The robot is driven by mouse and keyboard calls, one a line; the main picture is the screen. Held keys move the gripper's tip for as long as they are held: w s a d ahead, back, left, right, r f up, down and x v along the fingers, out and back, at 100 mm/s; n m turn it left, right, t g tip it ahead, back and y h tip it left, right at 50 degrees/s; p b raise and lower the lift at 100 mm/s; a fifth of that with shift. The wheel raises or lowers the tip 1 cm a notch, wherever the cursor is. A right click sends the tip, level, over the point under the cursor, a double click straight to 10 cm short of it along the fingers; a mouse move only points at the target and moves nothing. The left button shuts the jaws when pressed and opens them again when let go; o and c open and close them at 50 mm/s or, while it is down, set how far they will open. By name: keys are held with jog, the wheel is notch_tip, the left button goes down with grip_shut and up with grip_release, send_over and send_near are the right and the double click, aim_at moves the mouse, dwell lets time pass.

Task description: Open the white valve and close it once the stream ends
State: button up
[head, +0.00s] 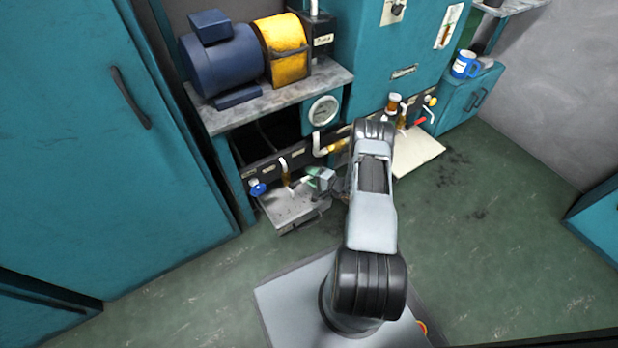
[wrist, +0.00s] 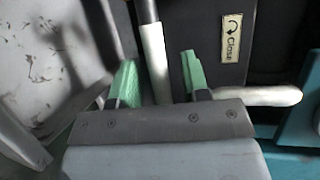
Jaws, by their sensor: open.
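My gripper (head: 320,182) is low at the front of the dark panel under the motor bench. In the wrist view its green fingertips (wrist: 158,66) are apart. A white lever handle (wrist: 153,45) shows between them, with a gap on either side; whether either finger touches it I cannot tell. A label with a curved arrow and the word "Close" (wrist: 232,37) is on the dark panel to the right. In the head view the white handle is small beside the fingers. A brownish vertical streak (head: 286,178) hangs above the tray; whether it is liquid is unclear.
A grey metal tray (head: 287,210) lies below the panel. A blue-knobbed valve (head: 257,188) is at its left. A white pipe (wrist: 262,97) runs to the right in the wrist view. A pressure gauge (head: 323,110) sits above. Green floor (head: 480,240) is free at right.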

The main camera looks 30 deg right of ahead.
grip_shut()
